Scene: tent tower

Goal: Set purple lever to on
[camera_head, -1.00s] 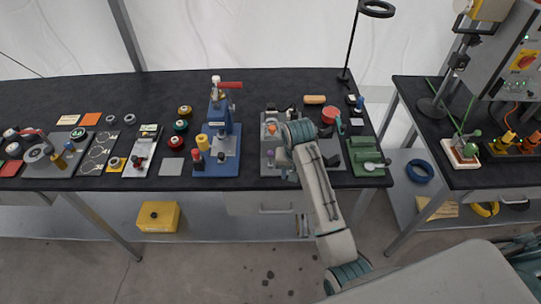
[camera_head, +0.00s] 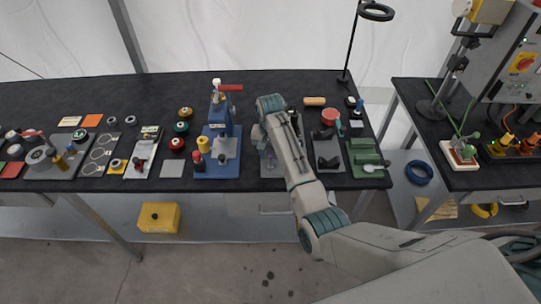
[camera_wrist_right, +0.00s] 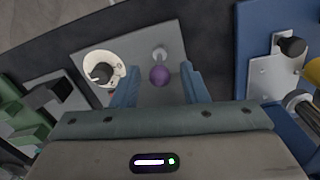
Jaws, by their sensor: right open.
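The purple lever shows in the right wrist view as a purple ball knob (camera_wrist_right: 159,76) on a short metal stem. It stands on a grey plate (camera_wrist_right: 178,42). My right gripper (camera_wrist_right: 158,88) is open, with one blue-grey finger on each side of the knob and a visible gap to each. I cannot tell how high the fingers are above the plate. In the head view my right arm reaches over this plate and hides much of it, and the fingers are hard to make out. My left gripper is not in view.
A white dial with a black knob (camera_wrist_right: 101,73) sits beside the lever on the same plate. A blue press stand (camera_head: 221,150) with a red handle is just left of my right arm. A green fixture (camera_head: 366,160) and a red round part (camera_head: 330,117) are to its right.

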